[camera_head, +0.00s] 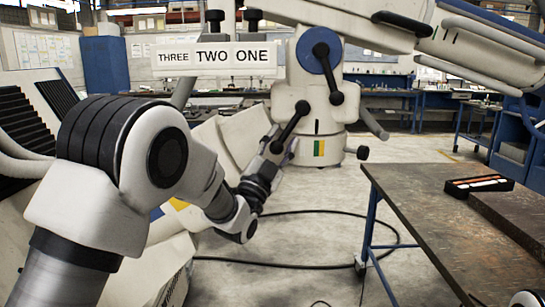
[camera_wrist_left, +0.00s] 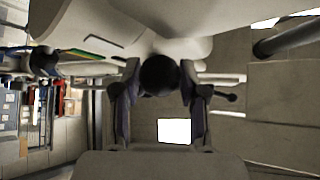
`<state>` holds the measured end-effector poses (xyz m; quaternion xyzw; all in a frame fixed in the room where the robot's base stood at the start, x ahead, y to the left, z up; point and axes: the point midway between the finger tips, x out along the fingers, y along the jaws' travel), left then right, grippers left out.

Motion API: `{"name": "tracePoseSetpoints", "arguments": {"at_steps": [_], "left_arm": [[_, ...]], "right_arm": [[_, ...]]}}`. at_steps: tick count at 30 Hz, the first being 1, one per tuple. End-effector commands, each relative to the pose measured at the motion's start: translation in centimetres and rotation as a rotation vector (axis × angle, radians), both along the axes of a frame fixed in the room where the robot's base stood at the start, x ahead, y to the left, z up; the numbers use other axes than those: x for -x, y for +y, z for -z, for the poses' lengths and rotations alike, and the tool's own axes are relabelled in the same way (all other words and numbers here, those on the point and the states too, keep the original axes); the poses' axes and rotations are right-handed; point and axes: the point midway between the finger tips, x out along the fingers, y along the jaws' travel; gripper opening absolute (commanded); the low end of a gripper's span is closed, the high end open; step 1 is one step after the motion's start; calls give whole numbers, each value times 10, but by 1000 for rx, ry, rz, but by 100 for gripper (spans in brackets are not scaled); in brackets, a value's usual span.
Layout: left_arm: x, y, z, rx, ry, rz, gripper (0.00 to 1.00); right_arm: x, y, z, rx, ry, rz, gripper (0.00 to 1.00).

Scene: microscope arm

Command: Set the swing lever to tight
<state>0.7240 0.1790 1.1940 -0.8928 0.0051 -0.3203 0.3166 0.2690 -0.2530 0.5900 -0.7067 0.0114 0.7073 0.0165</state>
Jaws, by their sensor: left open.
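The microscope arm's white head (camera_head: 318,90) stands ahead in the head view. A black lever (camera_head: 291,125) with a ball at each end slants down to the left from its side. A second black ball-ended lever (camera_head: 328,70) sits on a blue disc. No label shows which one is the swing lever. My left gripper (camera_head: 278,146) is at the lower-left ball of the slanting lever. In the left wrist view, a black ball (camera_wrist_left: 159,75) lies between the two open fingers of my left gripper (camera_wrist_left: 160,82). I cannot tell whether they touch it. My right gripper is not in view.
A sign (camera_head: 214,58) reads THREE TWO ONE. A workbench (camera_head: 440,215) with a dark tool tray (camera_head: 479,185) stands at the right. A black cable (camera_head: 310,264) lies on the floor. White arm sections stretch overhead at upper right.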

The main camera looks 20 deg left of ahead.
Motion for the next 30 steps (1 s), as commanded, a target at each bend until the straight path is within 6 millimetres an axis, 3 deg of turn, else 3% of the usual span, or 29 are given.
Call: {"name": "tracePoseSetpoints", "arguments": {"at_steps": [13, 18, 30], "left_arm": [[79, 22, 58, 1, 6, -2, 42], [87, 24, 63, 0, 3, -1, 42], [85, 23, 68, 0, 16, -1, 42]], "right_arm": [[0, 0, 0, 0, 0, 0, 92], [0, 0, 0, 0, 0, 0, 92], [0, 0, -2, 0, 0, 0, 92]]}}
